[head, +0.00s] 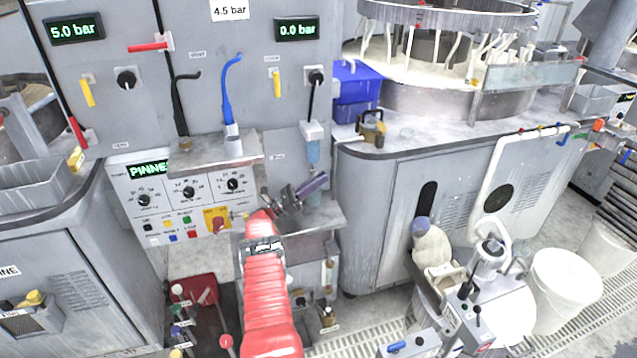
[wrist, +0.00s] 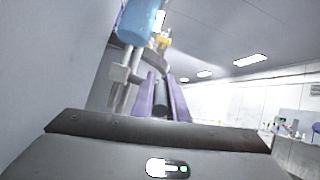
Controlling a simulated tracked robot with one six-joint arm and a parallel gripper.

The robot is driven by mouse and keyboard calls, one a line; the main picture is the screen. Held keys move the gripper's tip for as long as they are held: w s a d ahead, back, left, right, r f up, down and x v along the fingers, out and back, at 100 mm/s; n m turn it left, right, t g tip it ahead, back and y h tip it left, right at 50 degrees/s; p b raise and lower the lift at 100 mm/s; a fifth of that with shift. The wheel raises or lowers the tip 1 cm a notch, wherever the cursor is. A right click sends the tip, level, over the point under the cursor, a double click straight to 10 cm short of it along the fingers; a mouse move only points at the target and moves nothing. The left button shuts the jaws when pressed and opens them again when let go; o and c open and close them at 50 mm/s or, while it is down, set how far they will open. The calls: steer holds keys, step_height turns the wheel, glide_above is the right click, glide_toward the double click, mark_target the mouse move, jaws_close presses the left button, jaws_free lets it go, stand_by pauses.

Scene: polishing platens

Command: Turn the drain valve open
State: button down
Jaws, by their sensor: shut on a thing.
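My gripper (head: 311,185) is at the grey cabinet, just below a blue filter bowl (head: 313,151), at the end of my red arm. In the wrist view its two purple fingers (wrist: 163,92) stand on either side of a dark rounded piece, apparently the drain valve handle (wrist: 162,103), and are shut on it. The blue bowl (wrist: 138,22) hangs above and left of the fingers in the wrist view, with a pale pipe beside it. The fingers hide most of the valve in the head view, and I cannot tell how far it is turned.
A small shelf (head: 205,150) carries a black hose and a blue hose (head: 228,95) left of my gripper. The control panel (head: 160,185) lies below it. A polishing machine (head: 380,210) stands to the right, with a white bucket (head: 566,290) on the floor.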

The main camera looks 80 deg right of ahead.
steer(key=shift+s, duration=0.3)
steer(key=c, duration=2.1)
jaws_free()
steer(key=o, duration=0.4)
steer(key=shift+w, duration=0.15)
steer(key=shift+c, duration=0.2)
steer(key=shift+w, duration=0.1)
